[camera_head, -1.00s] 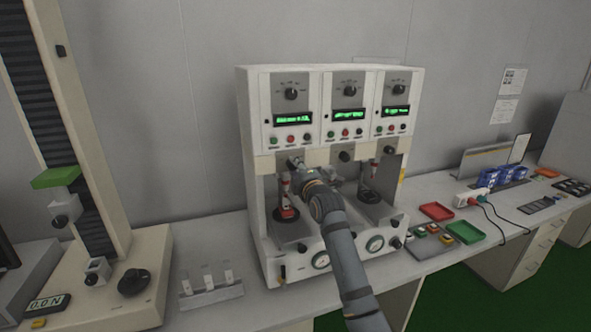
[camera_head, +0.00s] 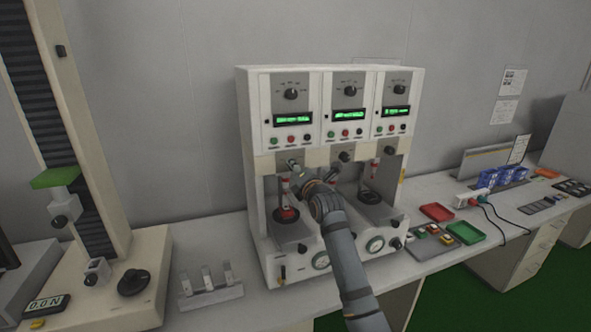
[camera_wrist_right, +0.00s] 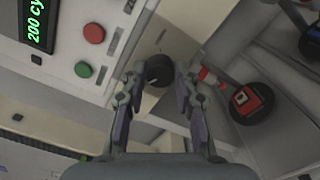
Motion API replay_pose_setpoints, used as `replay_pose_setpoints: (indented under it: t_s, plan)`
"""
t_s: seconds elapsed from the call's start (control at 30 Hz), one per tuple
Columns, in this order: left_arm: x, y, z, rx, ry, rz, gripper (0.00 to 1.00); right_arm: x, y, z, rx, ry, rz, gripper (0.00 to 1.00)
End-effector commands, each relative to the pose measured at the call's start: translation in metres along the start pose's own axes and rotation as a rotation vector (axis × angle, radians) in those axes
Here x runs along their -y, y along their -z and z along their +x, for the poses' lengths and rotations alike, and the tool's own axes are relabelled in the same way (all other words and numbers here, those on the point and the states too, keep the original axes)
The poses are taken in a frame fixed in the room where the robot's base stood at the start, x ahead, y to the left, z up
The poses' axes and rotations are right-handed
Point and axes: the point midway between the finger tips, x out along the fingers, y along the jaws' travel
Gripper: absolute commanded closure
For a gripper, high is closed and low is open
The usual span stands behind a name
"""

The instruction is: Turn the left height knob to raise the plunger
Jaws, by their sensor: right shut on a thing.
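The white test machine (camera_head: 257,105) stands on the bench with three stations. My right gripper (camera_head: 293,165) reaches to its left station, just below the panel with the buttons. In the right wrist view the fingers (camera_wrist_right: 160,76) are closed around the black left height knob (camera_wrist_right: 159,69), one on each side. In the head view the gripper covers this knob. The left plunger (camera_wrist_right: 211,78), red and white, is beside the knob, over a black round base (camera_wrist_right: 238,113) with a red block (camera_wrist_right: 246,99) on it. My left gripper is not in view.
Matching black knobs sit at the middle station (camera_head: 345,156) and right station (camera_head: 390,151). A tall test stand (camera_head: 95,190) is at the left, with a small white rack (camera_head: 210,293) between. Red (camera_head: 437,212) and green trays (camera_head: 467,232) lie to the right.

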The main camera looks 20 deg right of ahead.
Motion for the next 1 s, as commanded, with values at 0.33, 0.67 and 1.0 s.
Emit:
replay_pose_setpoints:
  t_s: [0.33,0.67,1.0]
  plan:
    - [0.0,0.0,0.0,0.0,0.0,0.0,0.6,0.001,0.001,0.0,-0.001,0.002,-0.005,1.0]
    - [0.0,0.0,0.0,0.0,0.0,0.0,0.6,0.001,0.0,0.0,-0.001,0.001,-0.004,0.47]
    - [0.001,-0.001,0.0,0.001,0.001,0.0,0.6,0.001,0.001,-0.013,0.0,0.0,-0.005,0.47]
